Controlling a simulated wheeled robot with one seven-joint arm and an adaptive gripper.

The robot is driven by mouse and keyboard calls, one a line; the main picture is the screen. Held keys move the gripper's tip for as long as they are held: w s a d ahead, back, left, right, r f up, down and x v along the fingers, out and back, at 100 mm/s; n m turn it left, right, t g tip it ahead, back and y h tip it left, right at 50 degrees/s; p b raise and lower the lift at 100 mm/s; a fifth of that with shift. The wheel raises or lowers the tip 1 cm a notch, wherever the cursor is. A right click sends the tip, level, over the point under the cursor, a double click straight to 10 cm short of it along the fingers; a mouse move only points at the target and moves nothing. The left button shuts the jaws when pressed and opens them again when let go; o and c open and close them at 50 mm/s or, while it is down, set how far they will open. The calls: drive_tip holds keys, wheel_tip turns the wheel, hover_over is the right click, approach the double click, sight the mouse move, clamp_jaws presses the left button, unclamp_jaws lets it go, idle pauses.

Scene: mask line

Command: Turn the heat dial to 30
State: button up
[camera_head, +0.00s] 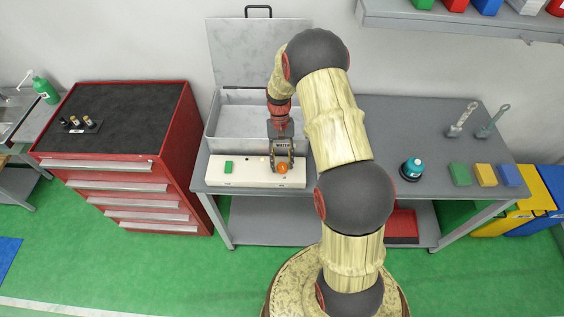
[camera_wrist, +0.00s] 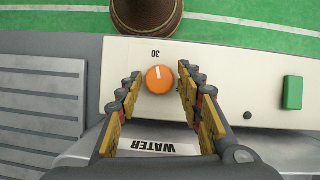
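The heat dial (camera_wrist: 160,79) is a round orange knob with a white pointer line. It sits on a cream control panel (camera_wrist: 235,65), where it also shows in the head view (camera_head: 282,168). A "30" label (camera_wrist: 160,54) is printed just above the dial in the wrist view, and the pointer line points roughly toward it. My gripper (camera_wrist: 159,76) is open, with one finger on each side of the dial and a small gap showing on both sides. The gripper also shows just above the dial in the head view (camera_head: 282,160).
A green button (camera_wrist: 293,92) is on the same panel. A grey metal basin with a raised lid (camera_head: 258,52) stands behind the panel, and a "WATER" label (camera_wrist: 158,147) shows nearby.

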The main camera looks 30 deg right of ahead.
drive_tip(key=shift+o, duration=0.8)
drive_tip(key=v, duration=1.2)
drive_tip(key=s+a+r+n+t+b, duration=0.1)
drive_tip(key=s+a+r+t+b, duration=0.2)
drive_tip(key=s, duration=0.5)
drive_tip(key=s+a+r+n+t+h+b, duration=0.1)
drive_tip(key=s+a+r+n+t+b, duration=0.1)
drive_tip(key=s+a+r, duration=0.4)
drive_tip(key=s+a+r+n+t+h+b, duration=0.1)
drive_tip(key=s+a+r+t+b, duration=0.3)
drive_tip(key=s, duration=0.6)
drive_tip(key=a+n+b, duration=0.1)
drive_tip(key=a+b, duration=0.1)
drive_tip(key=a, duration=0.1)
drive_tip(key=shift+s+a+r+t, duration=0.25)
drive_tip(key=shift+s+r+t, duration=0.05)
drive_tip(key=shift+s+r, duration=0.1)
